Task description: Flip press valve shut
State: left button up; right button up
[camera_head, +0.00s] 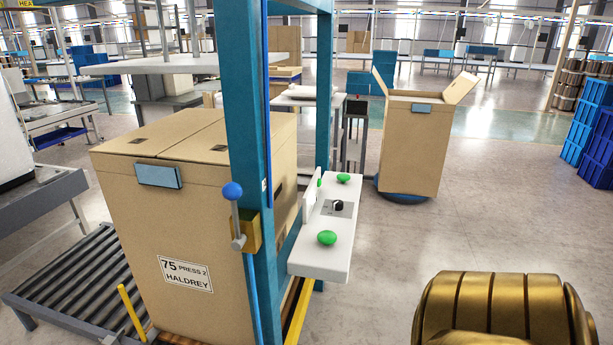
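The press valve has a brass body (252,232) on the blue upright of the press frame (245,90). Its lever (236,218) carries a blue ball knob (232,191) and stands nearly upright, knob at the top. A thin blue pipe (252,300) runs down below the valve body. Nothing touches the lever. Neither my left nor my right gripper shows in the head view.
A white control box (330,248) with green buttons and a black knob juts out right of the frame. A large carton (185,255) labelled "75 PRESS 2 HALDREY" stands behind the upright. A roller conveyor (75,285) is at left.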

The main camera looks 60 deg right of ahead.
aim_at(232, 190)
jog(key=z, duration=1.3)
